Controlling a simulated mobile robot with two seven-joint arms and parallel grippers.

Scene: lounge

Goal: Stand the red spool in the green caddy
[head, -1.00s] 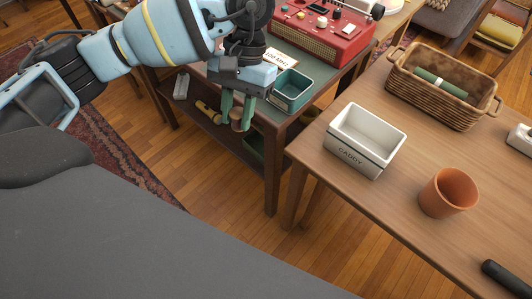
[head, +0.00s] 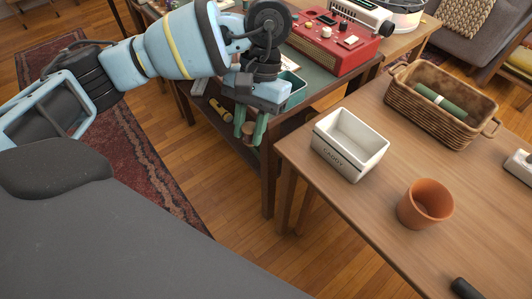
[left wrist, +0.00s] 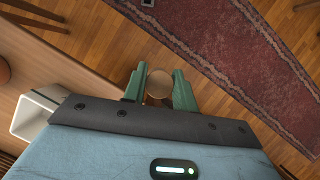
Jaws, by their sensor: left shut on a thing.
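My left gripper (head: 249,130) is shut on a small spool (head: 249,127) with a tan, round end; its red part is not clear to see. The left wrist view shows the spool's round end (left wrist: 159,84) between the green fingers (left wrist: 159,88). The spool is held in the air beside the green-topped table. A green open box (head: 296,90), which looks like the green caddy, stands on that table just behind the gripper, partly hidden by it. A white box marked CADDY (head: 348,158) stands on the nearer wooden table. My right gripper is not in view.
A red radio (head: 332,45) stands behind the green caddy. The wooden table (head: 385,245) also holds a wicker basket (head: 470,128) with a green roll, an orange pot (head: 425,204) and a dark cylinder (head: 466,288). A lower shelf lies beneath the green-topped table.

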